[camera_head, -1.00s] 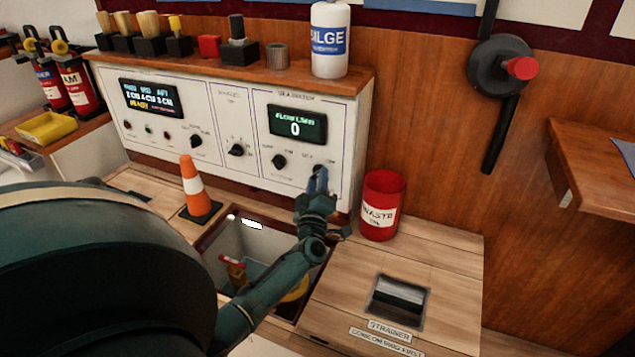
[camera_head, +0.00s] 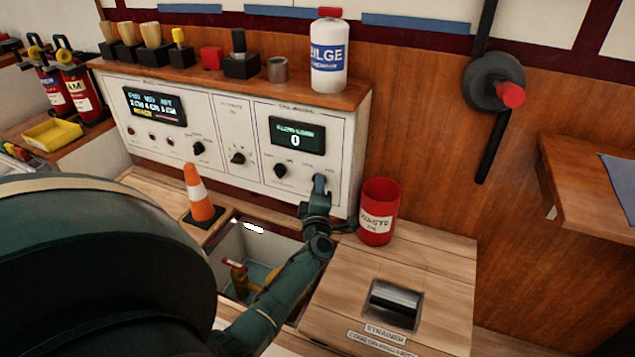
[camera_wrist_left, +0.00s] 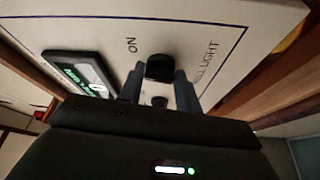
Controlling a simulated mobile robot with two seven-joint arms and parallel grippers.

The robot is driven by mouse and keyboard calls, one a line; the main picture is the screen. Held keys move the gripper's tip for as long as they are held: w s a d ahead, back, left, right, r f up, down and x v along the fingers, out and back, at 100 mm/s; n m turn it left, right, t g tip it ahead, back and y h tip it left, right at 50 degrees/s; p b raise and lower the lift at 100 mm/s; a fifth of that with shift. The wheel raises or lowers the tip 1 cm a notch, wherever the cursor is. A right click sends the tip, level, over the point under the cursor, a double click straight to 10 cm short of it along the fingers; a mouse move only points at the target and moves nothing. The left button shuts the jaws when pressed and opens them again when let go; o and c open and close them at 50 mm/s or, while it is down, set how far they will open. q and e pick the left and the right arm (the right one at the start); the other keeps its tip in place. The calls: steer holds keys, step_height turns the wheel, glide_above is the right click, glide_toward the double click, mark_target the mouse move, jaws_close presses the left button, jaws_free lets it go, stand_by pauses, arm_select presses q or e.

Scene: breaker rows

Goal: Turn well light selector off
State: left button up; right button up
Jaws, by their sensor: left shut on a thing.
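The well light selector is a black knob (camera_wrist_left: 160,68) on the white panel (camera_wrist_left: 110,27), with "LIGHT" lettering to its right and "ON" to its left in the left wrist view. My left gripper (camera_wrist_left: 160,84) has a finger on each side of this knob and is shut on it. In the head view my left gripper (camera_head: 319,183) reaches the lower right of the panel and hides the knob. Which way the knob points cannot be read clearly. My right gripper is not in view.
Another black knob (camera_head: 281,170) sits left of my gripper, under a display (camera_head: 297,135) reading 0. A red waste bin (camera_head: 379,212) stands close to the right. An orange cone (camera_head: 198,195) and an open well (camera_head: 237,243) lie to the left and below.

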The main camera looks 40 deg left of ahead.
arm_select(q)
steer(key=n+h+p, duration=0.1)
steer(key=n+p, duration=0.2)
steer(key=n+g+h+p, duration=0.1)
steer(key=n+p, duration=0.2)
steer(key=r+n+g+h+p, duration=0.1)
steer(key=n+p, duration=0.2)
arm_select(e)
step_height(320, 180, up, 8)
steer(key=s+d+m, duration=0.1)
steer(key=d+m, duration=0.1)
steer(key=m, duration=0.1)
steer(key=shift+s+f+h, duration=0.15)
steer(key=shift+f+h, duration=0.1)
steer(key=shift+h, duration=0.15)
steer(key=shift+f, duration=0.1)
arm_select(q)
steer(key=o, duration=1)
steer(key=shift+c, duration=0.2)
steer(key=shift+a, duration=0.1)
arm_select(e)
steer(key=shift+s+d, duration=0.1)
arm_select(q)
steer(key=shift+s, duration=0.15)
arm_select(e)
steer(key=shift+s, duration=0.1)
